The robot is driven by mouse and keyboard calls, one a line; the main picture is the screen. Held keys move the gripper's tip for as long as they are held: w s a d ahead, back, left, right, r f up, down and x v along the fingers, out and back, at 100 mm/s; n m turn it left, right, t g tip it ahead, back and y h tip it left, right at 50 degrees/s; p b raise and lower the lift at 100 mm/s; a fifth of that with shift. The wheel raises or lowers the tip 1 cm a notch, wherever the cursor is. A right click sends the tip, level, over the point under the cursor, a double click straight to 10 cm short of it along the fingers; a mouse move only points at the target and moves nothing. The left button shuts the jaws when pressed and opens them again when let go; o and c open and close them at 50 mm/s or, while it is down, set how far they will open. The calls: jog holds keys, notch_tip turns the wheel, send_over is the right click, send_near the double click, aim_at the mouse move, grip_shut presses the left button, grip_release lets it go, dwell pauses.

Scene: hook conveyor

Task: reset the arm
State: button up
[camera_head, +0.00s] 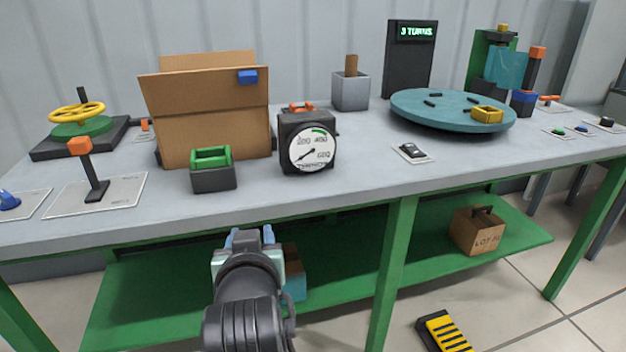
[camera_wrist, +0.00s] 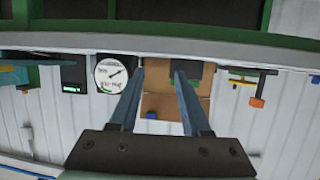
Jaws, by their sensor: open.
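My gripper (camera_head: 252,238) is in front of the workbench, low, near the front edge of the bench top. In the wrist view my gripper (camera_wrist: 157,75) shows two blue-grey fingers apart with nothing between them. That view is upside down, and beyond the fingers it shows the cardboard box (camera_wrist: 160,108) and the round gauge (camera_wrist: 111,75). In the head view my arm reaches up from the bottom, and the fingertips are hard to make out.
The grey bench top (camera_head: 360,160) holds a cardboard box (camera_head: 215,125), a gauge (camera_head: 308,145), a green-topped block (camera_head: 212,172), an orange-topped lever (camera_head: 88,170) and a teal turntable (camera_head: 450,112). A green lower shelf (camera_head: 340,262) bears a carton (camera_head: 478,232). A yellow-black pedal (camera_head: 444,333) is on the floor.

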jog(key=s+d+r+t, duration=0.2)
jog(key=r+t, duration=0.1)
jog(key=r, duration=0.7)
jog(key=s+d+r+t, duration=0.2)
jog(key=d+r+t, duration=0.15)
jog(key=r, duration=0.65)
jog(key=s+d+r+m+t+h+p, duration=0.15)
jog(key=s+r+t, duration=0.25)
jog(key=s+r, duration=0.4)
jog(key=s+d+r+m+t+h+p, duration=0.1)
jog(key=s+d+r+t+p, duration=0.15)
jog(key=s+r, duration=0.6)
jog(key=w+r+p, duration=0.3)
jog(key=r+p, duration=2.1)
jog(key=r, duration=0.2)
jog(key=shift+a+r+t, duration=0.2)
jog(key=shift+r+t, duration=0.1)
jog(key=shift+r, duration=0.1)
